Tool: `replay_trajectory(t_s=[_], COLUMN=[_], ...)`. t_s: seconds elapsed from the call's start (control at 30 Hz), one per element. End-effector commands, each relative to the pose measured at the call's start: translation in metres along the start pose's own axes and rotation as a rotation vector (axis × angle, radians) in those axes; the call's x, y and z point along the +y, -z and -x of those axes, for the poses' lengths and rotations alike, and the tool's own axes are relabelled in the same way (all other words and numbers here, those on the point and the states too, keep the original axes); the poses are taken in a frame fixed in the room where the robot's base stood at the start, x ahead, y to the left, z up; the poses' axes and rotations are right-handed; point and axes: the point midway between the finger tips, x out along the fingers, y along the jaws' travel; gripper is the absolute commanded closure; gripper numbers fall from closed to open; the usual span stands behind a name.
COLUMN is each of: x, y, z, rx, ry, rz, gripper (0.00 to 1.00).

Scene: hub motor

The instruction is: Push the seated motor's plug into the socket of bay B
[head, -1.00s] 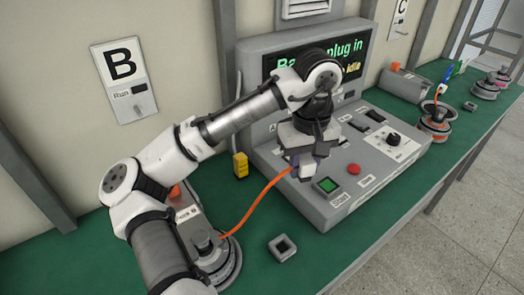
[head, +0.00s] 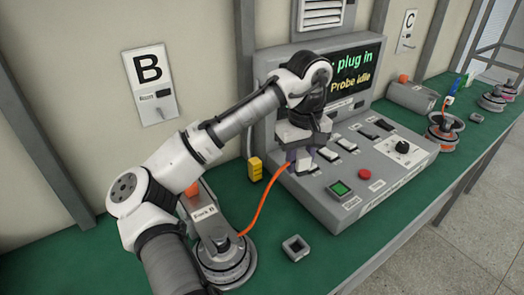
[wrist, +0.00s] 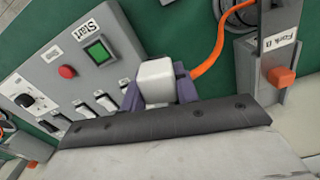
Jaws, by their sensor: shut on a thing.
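My gripper (head: 302,157) is shut on a white plug (wrist: 156,80), its purple fingers on either side of the plug in the wrist view. The plug is held above the left part of the grey console. An orange cable (head: 262,205) runs from the plug to the motor (head: 226,266), a round grey unit on the bench at the fork block (wrist: 262,70) of bay B. My arm hides part of that block in the head view. A yellow block (head: 255,168) stands left of the console; I cannot tell if it is bay B's socket.
The console (head: 345,200) has a green button, a red button, several switches and a screen reading "plug in" and "Probe idle". A small square grey ring (head: 295,248) lies on the green bench (head: 330,265). Other motors stand at the far right.

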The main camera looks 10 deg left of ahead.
Motion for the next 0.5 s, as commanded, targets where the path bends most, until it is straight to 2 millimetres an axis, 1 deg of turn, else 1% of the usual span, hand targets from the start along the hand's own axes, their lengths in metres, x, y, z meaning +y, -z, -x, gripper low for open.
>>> replay_trajectory(t_s=[0.03,0.1,0.2,0.3,0.37,0.5], x=[-0.015,-0.032,-0.051,-0.064,-0.068,-0.071], y=[0.015,0.032,0.048,0.058,0.062,0.061], z=[0.000,0.001,0.001,0.002,0.002,0.001], rx=[0.001,0.002,0.002,0.002,0.003,0.005], ry=[0.001,0.001,0.001,0.001,0.001,0.001], rz=[0.050,0.101,0.155,0.190,0.202,0.210], gripper=[0.99,0.99,0.99,0.99,0.99,0.99])
